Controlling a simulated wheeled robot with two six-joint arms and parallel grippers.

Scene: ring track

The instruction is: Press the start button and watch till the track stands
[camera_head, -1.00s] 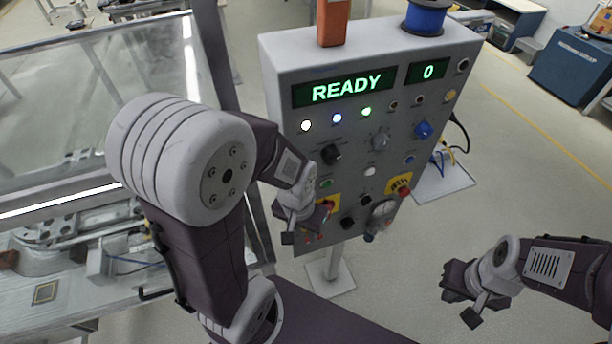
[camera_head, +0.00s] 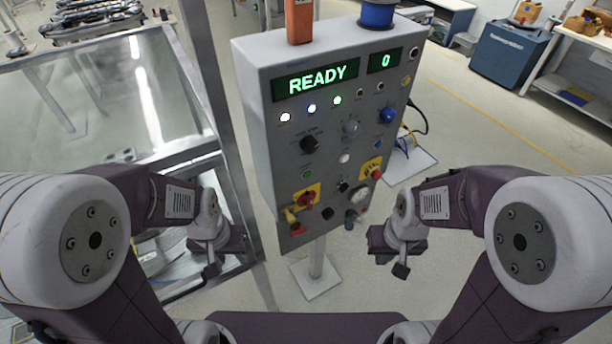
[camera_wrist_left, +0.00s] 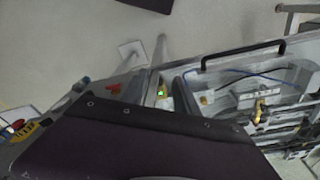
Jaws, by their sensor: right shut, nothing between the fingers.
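The grey control panel (camera_head: 252,100) stands on a post, its display (camera_head: 316,80) reading READY and its counter (camera_head: 385,60) reading 0. White, blue and green lamps glow below the display. A small green button (camera_head: 307,174) sits at the lower left of its face; the labels are too small to read. My left gripper (camera_head: 213,262) hangs left of the panel, apart from it; its finger gap does not show clearly. My right gripper (camera_head: 388,258) is shut and empty, right of the panel's lower part. A dark purple part of mine fills the lower left wrist view.
A framed glass enclosure (camera_head: 100,90) stands at the left, close to my left arm. The panel also carries knobs, a red-on-yellow switch (camera_head: 306,198) and a red stop button (camera_head: 376,174). A blue cabinet (camera_head: 510,55) is far right. Open floor lies right of the panel.

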